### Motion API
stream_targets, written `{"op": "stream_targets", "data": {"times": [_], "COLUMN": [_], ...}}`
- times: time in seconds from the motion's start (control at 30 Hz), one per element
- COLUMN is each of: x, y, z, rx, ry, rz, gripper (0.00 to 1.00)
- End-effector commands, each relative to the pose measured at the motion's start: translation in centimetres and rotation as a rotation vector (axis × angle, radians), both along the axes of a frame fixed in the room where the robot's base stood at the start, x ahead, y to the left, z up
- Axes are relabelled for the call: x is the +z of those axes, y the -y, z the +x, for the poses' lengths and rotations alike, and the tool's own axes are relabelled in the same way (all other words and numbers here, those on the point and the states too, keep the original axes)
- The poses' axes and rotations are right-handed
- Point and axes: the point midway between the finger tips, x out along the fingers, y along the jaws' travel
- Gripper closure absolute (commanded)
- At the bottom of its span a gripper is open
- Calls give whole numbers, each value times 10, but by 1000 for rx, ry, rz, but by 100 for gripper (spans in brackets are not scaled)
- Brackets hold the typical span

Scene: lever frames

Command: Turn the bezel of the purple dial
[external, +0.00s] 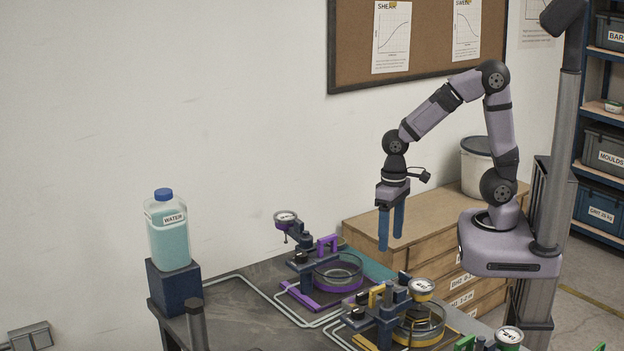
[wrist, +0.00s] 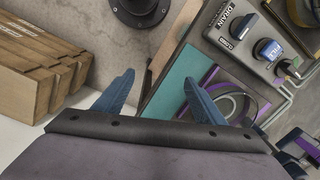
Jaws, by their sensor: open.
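The purple dial (external: 286,217) is a small round gauge with a pale face and a purple rim. It sits on a dark post at the left of the purple lever frame (external: 327,243), in the external view. My gripper (external: 391,241) has two blue fingers spread apart, pointing down, with nothing between them. It hangs above and to the right of the purple frame, well apart from the dial. In the wrist view my gripper (wrist: 157,79) is also open and empty. Purple frame parts (wrist: 204,82) show at the right there, but I cannot make out the dial.
A yellow dial (external: 422,287) and a green dial (external: 509,336) stand on similar frames nearer the camera. A water bottle (external: 168,235) stands on a dark block at the table's left. Wooden drawers (external: 370,232) stand behind. A control box with knobs (wrist: 268,50) shows in the wrist view.

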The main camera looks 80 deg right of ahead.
Motion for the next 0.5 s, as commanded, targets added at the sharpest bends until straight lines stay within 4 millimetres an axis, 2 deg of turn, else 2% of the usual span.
{"op": "stream_targets", "data": {"times": [0.17,0.27,0.37,0.5], "x": [8,22,41,74], "y": [-2,-6,-12,-26], "z": [10,27,53,99], "rx": [8,23,45,88], "ry": [1,2,3,3], "rz": [0,-1,-2,-7], "gripper": [36,36,36,36]}}
